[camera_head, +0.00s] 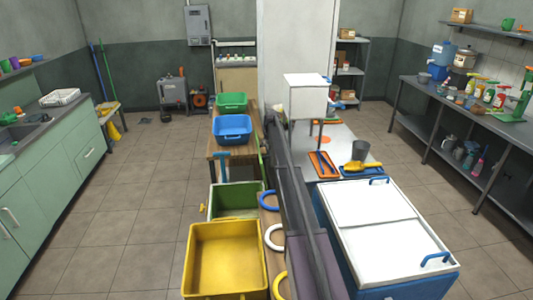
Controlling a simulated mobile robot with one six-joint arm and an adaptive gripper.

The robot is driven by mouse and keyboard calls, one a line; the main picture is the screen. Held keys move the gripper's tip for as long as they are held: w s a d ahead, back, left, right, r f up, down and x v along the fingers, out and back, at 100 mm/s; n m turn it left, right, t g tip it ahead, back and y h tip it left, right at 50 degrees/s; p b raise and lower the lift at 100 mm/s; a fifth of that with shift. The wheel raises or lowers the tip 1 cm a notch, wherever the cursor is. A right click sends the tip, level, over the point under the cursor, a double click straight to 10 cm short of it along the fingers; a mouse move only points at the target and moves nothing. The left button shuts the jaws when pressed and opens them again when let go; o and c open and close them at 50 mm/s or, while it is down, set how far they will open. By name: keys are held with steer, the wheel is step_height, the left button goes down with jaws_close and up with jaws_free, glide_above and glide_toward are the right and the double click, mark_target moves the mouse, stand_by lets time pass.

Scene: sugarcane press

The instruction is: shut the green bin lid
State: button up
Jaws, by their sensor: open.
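A green bin (214,201) stands on the floor side at the middle of the view, behind a yellow bin. Its top is open and I see into its pale green inside. The yellow bin hides its lower front. I cannot make out a lid as a separate piece. The yellow bin (226,262) is also open and looks empty. My gripper is not in view.
A wooden table (219,151) behind the bins holds a blue tub (232,129) and a green tub (232,102). Coloured rings lie right of the bins, including a white ring (273,237). A white-topped blue chest (390,245) stands at right.

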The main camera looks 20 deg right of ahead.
mark_target(267, 148)
steer(key=shift+b+x, duration=1.15)
steer(key=shift+x, duration=0.4)
jaws_close()
steer(key=shift+s+a, duration=0.1)
